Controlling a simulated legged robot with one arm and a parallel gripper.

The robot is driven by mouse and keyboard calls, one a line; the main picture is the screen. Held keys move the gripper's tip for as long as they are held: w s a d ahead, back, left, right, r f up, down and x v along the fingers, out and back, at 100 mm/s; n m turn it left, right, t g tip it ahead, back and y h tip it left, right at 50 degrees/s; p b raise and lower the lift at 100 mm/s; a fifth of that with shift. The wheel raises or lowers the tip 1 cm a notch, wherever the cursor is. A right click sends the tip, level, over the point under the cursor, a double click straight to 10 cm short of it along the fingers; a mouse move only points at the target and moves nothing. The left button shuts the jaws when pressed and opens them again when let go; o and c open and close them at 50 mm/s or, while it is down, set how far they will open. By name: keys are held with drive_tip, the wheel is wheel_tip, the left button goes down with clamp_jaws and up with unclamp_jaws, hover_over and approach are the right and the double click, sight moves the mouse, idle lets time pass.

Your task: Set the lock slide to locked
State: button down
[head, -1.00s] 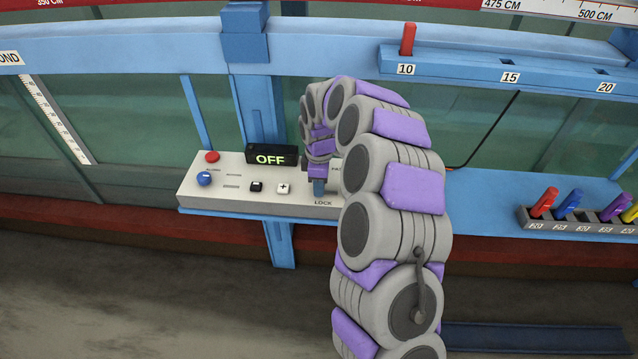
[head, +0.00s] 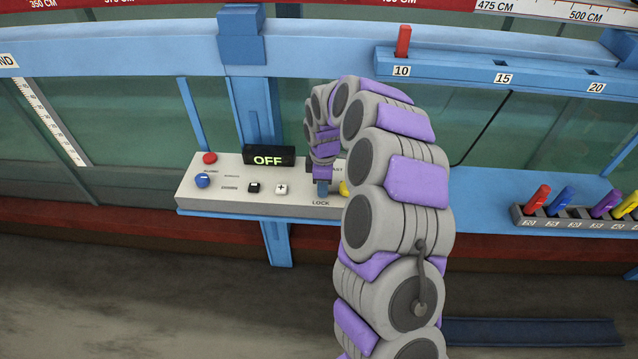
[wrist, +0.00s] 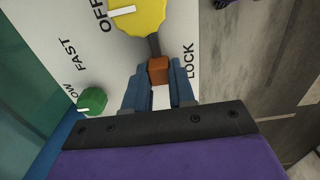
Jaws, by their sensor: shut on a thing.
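The lock slide shows in the wrist view as a small orange block (wrist: 158,70) beside the printed word LOCK. My gripper (wrist: 158,80) has its blue fingers on both sides of the block and is shut on it. A dark grey bar (wrist: 153,45) runs from the block to the yellow knob (wrist: 150,15); its end appears to meet the knob's edge. In the head view my gripper (head: 322,187) points down at the control panel (head: 225,202) just above the LOCK label, and hides the slide. The yellow knob (head: 345,188) is partly behind my arm.
The panel also has a display reading OFF (head: 268,156), a red button (head: 209,158), a blue knob (head: 202,180) and small black and white buttons. A green knob (wrist: 92,101) lies left of my fingers in the wrist view. A rack of coloured pegs (head: 572,218) stands at right.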

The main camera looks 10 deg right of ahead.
drive_tip(key=c, duration=1.3)
unclamp_jaws()
drive_tip(key=shift+d, duration=0.2)
drive_tip(key=o, duration=0.4)
drive_tip(key=shift+d, duration=0.2)
drive_tip(key=shift+a+r, duration=0.2)
drive_tip(key=shift+r, duration=0.25)
drive_tip(key=r+p, duration=0.3)
drive_tip(key=r, duration=1.3)
drive_tip(key=shift+d+r, duration=0.2)
drive_tip(key=s+a+r+m, duration=0.3)
drive_tip(key=s+r, duration=0.2)
drive_tip(key=s, duration=0.5)
drive_tip(key=s+f+m, duration=0.1)
drive_tip(key=s+m, duration=0.2)
drive_tip(key=s, duration=0.7)
drive_tip(key=s+f+m+g, duration=0.1)
drive_tip(key=s+m, duration=0.3)
drive_tip(key=s, duration=0.7)
drive_tip(key=s+f+m, duration=0.1)
drive_tip(key=s+m, duration=0.3)
drive_tip(key=s, duration=0.7)
drive_tip(key=shift+d+f+g, duration=0.1)
drive_tip(key=shift+f+g, duration=0.2)
drive_tip(key=shift+g, duration=0.1)
